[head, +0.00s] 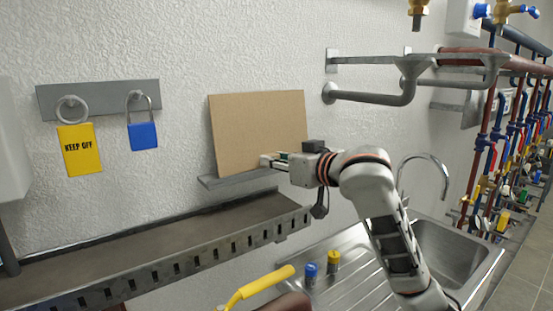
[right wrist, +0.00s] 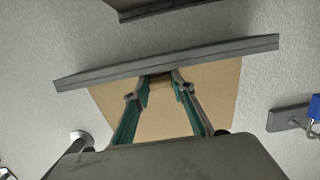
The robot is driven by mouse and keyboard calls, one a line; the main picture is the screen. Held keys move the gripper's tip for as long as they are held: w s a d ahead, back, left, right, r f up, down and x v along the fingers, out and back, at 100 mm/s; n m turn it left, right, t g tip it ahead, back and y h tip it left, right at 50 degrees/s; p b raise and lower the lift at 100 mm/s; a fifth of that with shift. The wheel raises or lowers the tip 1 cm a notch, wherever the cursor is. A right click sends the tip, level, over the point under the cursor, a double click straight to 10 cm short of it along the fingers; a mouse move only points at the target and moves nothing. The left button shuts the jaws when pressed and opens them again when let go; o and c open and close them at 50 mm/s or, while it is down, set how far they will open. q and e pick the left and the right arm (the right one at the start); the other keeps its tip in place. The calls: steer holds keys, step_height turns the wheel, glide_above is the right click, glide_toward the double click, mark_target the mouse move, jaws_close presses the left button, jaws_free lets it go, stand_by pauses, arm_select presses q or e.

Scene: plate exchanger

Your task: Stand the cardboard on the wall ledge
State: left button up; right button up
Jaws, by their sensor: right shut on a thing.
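The cardboard (head: 250,125) is a flat tan sheet standing upright, slightly tilted, against the white wall. Its lower edge is at the grey wall ledge (head: 232,179); whether it bears on the ledge cannot be told. My right gripper (head: 268,160) is at the lower right part of the cardboard, shut on it. My left gripper is not in view.
Left on the wall, a rack (head: 100,98) holds a yellow tag (head: 80,150) and a blue padlock (head: 143,136). Below is a long slotted shelf (head: 150,245). A steel sink (head: 440,245) and grey wall brackets (head: 375,95) are at the right.

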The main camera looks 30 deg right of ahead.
steer(key=shift+f, duration=0.1)
stand_by(0.3)
steer(key=o, duration=1.2)
steer(key=v, duration=0.7)
steer(key=shift+s, duration=0.25)
steer(key=shift+d, duration=0.1)
